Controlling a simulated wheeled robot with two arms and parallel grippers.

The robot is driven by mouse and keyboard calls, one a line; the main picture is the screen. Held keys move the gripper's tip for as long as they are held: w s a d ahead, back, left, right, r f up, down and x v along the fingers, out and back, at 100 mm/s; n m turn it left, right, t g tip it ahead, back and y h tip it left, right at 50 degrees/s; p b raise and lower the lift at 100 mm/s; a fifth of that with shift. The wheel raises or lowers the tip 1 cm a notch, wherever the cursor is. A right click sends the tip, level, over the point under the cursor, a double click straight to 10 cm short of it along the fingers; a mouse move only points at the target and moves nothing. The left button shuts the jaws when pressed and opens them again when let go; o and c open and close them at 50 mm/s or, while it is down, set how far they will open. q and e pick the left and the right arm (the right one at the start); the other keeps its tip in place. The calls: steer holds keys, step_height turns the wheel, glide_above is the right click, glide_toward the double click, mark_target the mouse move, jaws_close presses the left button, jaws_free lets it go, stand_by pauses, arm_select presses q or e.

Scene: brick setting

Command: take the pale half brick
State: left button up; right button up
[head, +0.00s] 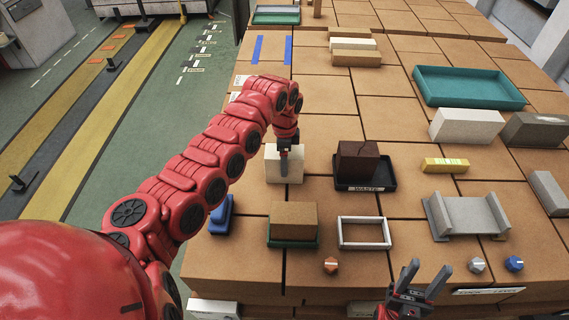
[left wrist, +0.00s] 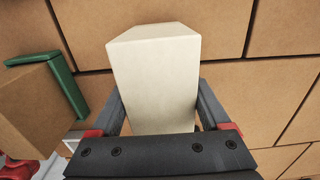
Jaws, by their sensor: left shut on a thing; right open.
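The pale half brick (head: 272,168) stands on the tiled brown surface, left of the dark brick in the head view. My left gripper (head: 284,150) reaches down onto it from above. In the left wrist view the pale half brick (left wrist: 155,75) sits between the two fingers of my left gripper (left wrist: 160,120), which is shut on it. I cannot tell whether it is clear of the surface. My right gripper (head: 422,277) is open and empty at the front of the table, with its fingers pointing up in the picture.
A dark brick (head: 357,160) sits in a black tray marked WASTE (head: 365,186), right of the pale one. A tan brick (head: 294,216) rests on a green tray (head: 293,242). A white frame (head: 364,246), grey channel piece (head: 466,218) and blue object (head: 221,212) are nearby.

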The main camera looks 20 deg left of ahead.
arm_select(q)
jaws_close()
steer(key=shift+w, duration=0.1)
